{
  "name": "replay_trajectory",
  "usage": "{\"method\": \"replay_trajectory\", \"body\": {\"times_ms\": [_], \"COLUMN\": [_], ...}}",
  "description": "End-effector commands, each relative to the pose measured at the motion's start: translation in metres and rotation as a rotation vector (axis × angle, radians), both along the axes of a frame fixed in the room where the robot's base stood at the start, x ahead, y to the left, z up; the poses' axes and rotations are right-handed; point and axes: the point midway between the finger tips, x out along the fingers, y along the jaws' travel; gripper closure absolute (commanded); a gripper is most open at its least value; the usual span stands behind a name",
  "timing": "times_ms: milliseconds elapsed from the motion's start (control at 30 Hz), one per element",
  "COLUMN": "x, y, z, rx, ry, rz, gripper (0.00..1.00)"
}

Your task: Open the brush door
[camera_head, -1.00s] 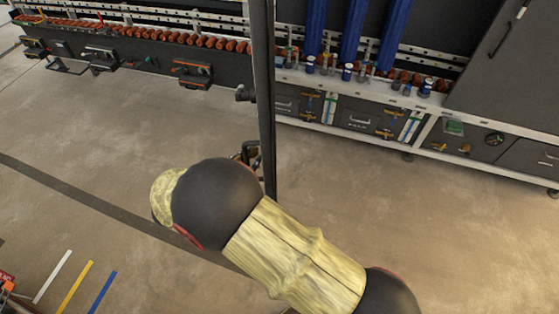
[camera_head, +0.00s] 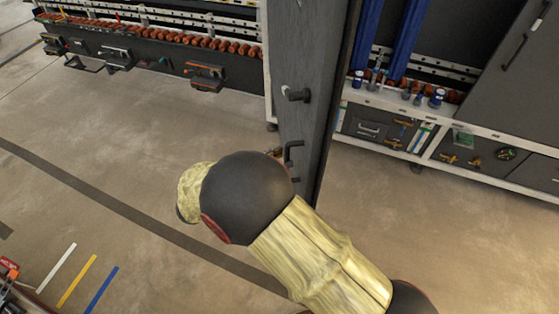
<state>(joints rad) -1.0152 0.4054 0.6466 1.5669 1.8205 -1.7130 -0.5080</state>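The brush door (camera_head: 312,60) is a tall dark grey panel standing swung out from the machine front, with its broad face showing at an angle. A black bar handle (camera_head: 292,153) is low on this face, and a black knob-like latch (camera_head: 297,95) is above it. Two blue brush columns (camera_head: 403,45) show in the machine to the right of the door. My arm reaches up from the bottom right to just below the handle. My gripper is almost wholly hidden behind my arm's dark round joint, so its fingers and any contact with the handle cannot be made out.
The machine's lower drawers (camera_head: 368,128) and white ledge lie right of the door. A row of orange rollers (camera_head: 190,40) runs along the machine at left.

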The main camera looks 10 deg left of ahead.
Motion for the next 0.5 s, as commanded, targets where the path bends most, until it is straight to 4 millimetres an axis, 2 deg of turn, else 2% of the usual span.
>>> {"method": "replay_trajectory", "body": {"times_ms": [500], "x": [-0.001], "y": [0.035], "z": [0.001], "rx": [0.003], "ry": [-0.002], "rz": [0.005], "gripper": [0.72]}}
